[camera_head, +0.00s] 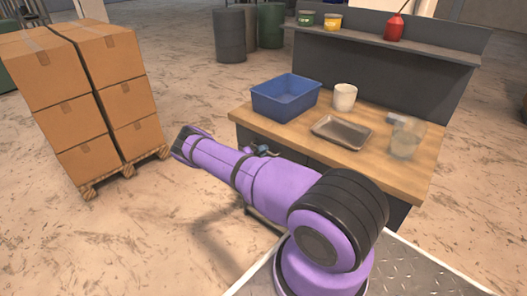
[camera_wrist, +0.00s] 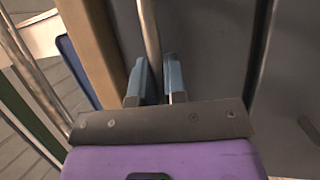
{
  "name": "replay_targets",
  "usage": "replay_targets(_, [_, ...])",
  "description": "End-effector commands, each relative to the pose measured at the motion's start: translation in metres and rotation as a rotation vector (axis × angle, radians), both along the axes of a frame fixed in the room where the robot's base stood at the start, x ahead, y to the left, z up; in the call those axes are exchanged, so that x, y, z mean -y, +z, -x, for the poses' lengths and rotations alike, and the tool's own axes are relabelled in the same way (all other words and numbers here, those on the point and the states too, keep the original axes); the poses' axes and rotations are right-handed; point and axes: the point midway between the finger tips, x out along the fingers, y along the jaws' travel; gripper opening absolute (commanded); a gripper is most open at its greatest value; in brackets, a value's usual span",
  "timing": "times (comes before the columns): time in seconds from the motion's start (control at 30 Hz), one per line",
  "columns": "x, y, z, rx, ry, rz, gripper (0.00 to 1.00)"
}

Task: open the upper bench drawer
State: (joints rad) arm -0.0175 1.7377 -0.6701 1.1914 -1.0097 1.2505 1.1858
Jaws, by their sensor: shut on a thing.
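In the wrist view, my gripper (camera_wrist: 155,80) has its two blue-grey fingers closed around a round metal bar handle (camera_wrist: 149,30). The handle runs along a grey drawer front (camera_wrist: 205,60), on the side nearest the bench's wooden top edge (camera_wrist: 92,50), so it appears to be the upper drawer's handle. In the head view, the workbench (camera_head: 410,178) stands right of centre. My purple arm hides most of its drawer fronts, and the drawer's opening cannot be made out.
On the bench are a blue bin (camera_head: 285,98), a white mug (camera_head: 345,97), a metal tray (camera_head: 341,133) and a clear container (camera_head: 405,140). Stacked cardboard boxes (camera_head: 85,90) stand on a pallet at left. The floor between boxes and bench is mostly clear.

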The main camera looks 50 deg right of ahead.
Motion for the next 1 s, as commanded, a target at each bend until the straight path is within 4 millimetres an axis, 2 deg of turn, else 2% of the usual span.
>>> replay_targets(0.17, [-0.004,0.0,0.0,0.0,0.001,-0.001,0.0])
replay_targets(0.37, [-0.028,-0.001,0.001,0.0,0.003,-0.001,0.0])
replay_targets(0.57, [-0.075,-0.001,0.004,-0.001,0.005,-0.001,0.0])
replay_targets(1.0, [-0.197,-0.001,0.015,-0.001,0.006,-0.002,0.0])
